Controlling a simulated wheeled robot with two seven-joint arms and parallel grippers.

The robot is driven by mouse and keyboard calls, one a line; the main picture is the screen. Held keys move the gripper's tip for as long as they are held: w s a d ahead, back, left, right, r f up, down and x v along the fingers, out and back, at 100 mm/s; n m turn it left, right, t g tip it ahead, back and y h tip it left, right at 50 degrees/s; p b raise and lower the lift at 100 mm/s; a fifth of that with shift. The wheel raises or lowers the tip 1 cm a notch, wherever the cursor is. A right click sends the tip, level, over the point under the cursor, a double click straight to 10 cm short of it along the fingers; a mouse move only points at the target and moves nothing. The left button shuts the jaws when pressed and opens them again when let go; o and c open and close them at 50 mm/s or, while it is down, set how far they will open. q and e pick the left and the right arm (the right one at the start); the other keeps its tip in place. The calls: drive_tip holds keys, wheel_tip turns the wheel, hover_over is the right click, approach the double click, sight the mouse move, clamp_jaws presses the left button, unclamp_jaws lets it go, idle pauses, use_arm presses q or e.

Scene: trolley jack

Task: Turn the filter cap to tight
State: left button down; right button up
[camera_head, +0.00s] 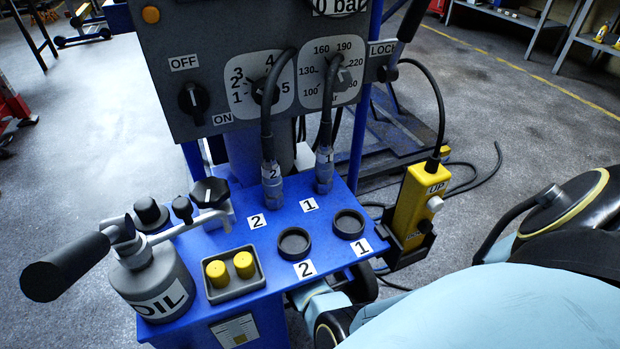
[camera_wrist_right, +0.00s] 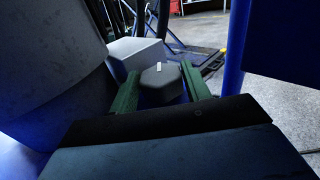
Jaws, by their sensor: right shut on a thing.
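In the right wrist view the filter cap (camera_wrist_right: 163,78) is a dark grey, many-sided cap with a short white mark on top. My right gripper (camera_wrist_right: 160,88) has one green finger on each side of it and is shut on it. The cap's lower part is hidden by the gripper body. I see no label for tight or loose in this view. In the head view my right arm passes below the blue shelf, and neither its gripper nor the held cap can be made out there. My left gripper is in neither view.
A blue shelf (camera_head: 236,228) carries an oil can (camera_head: 157,282), two yellow plugs (camera_head: 231,268) and two black rings. Hoses hang from a grey control panel (camera_head: 225,120). A yellow pendant (camera_head: 418,205) hangs at right. A pale box (camera_wrist_right: 135,52) and blue post (camera_wrist_right: 236,45) stand near the gripper.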

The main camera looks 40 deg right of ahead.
drive_tip(key=o, duration=1)
drive_tip(key=shift+c, duration=0.2)
drive_tip(key=shift+s+t, duration=0.1)
drive_tip(key=shift+t, duration=0.2)
